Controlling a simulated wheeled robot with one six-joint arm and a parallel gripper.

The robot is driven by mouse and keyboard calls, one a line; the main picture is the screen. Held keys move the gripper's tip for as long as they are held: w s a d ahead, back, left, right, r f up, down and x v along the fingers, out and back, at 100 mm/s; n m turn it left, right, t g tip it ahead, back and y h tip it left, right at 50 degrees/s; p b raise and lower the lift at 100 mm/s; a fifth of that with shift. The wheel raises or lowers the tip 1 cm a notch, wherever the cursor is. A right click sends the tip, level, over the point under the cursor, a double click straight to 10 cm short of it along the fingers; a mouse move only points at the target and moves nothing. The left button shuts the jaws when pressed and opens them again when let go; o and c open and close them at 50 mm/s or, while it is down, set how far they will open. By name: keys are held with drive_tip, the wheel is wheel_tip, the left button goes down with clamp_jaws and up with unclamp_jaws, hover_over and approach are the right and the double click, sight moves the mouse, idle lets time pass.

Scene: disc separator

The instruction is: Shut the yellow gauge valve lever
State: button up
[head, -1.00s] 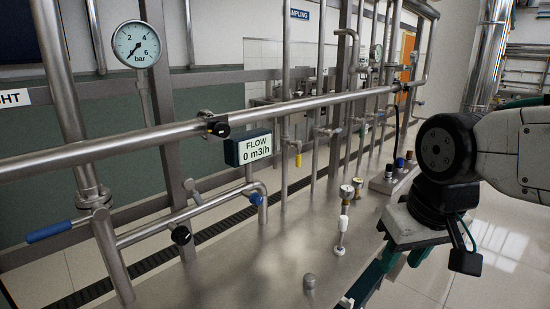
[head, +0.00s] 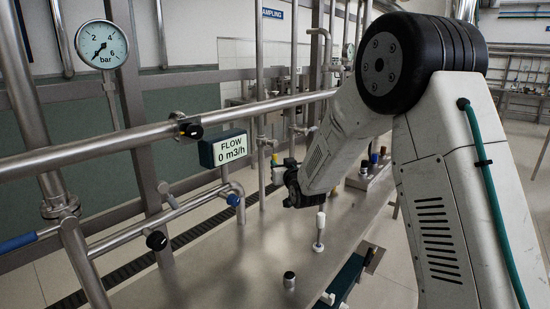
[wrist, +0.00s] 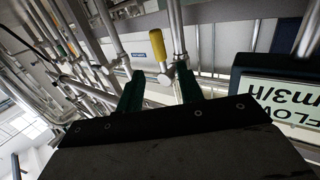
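The yellow gauge valve lever (head: 275,159) shows small in the head view, on the pipework just right of the flow display. In the wrist view the yellow lever (wrist: 157,45) points up in the picture from a metal valve body (wrist: 165,76). My gripper (wrist: 160,82) is open, with its two green fingers apart and the valve body showing between them. The lever's upper part shows past the fingertips; I see no contact. In the head view my gripper (head: 284,166) is close to the lever, and its fingers are partly hidden and too small to judge.
The flow display (head: 223,148) reads 0 m3/h and stands close at the right in the wrist view (wrist: 278,100). A long horizontal pipe (head: 95,150) crosses above. A round pressure gauge (head: 102,44) and a blue-handled lever (head: 18,243) are at the left. A white-topped post (head: 319,230) stands on the deck.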

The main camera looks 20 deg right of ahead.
sight(275, 157)
drive_tip(key=shift+w+a+f, duration=0.1)
drive_tip(key=shift+w+f, duration=0.05)
drive_tip(key=shift+w, duration=0.55)
drive_tip(key=w, duration=0.6)
drive_tip(key=shift+w+a, duration=0.1)
drive_tip(key=shift+w, duration=0.3)
clamp_jaws()
